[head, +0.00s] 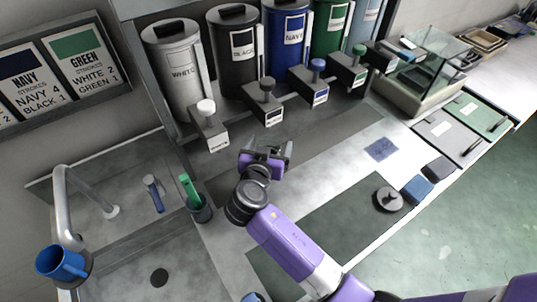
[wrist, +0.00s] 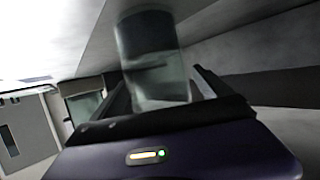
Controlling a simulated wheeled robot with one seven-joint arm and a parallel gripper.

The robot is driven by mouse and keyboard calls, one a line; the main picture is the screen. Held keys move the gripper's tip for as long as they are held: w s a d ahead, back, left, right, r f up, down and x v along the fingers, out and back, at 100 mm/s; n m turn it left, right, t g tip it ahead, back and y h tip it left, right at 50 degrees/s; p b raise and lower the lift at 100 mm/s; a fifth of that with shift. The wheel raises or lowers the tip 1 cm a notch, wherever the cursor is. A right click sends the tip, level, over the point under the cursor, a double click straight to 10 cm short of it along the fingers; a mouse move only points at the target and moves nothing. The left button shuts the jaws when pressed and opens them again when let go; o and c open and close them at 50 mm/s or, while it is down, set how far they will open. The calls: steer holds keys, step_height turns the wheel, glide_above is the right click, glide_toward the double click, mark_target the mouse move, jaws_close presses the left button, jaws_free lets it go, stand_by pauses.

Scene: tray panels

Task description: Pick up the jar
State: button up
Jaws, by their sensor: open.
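A glass jar (wrist: 160,78) with a dark upper part stands out in the wrist view, slightly blurred, between my two fingers. My gripper (wrist: 165,95) is open around it; I cannot tell whether either finger touches the glass. In the head view my purple gripper (head: 277,152) is low over the counter, in front of the row of paint dispensers. The jar is hard to make out there, largely hidden by or blended with the gripper.
Dispensers labelled white (head: 181,75), black (head: 235,55) and navy (head: 288,40) stand behind, their taps jutting forward. A dark round object (head: 388,199) lies right on the counter.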

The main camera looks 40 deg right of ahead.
steer(key=shift+w+d+f, duration=0.25)
steer(key=shift+w+d, duration=0.05)
steer(key=shift+d, duration=0.15)
steer(key=c, duration=1.7)
jaws_close()
steer(key=shift+r, duration=0.15)
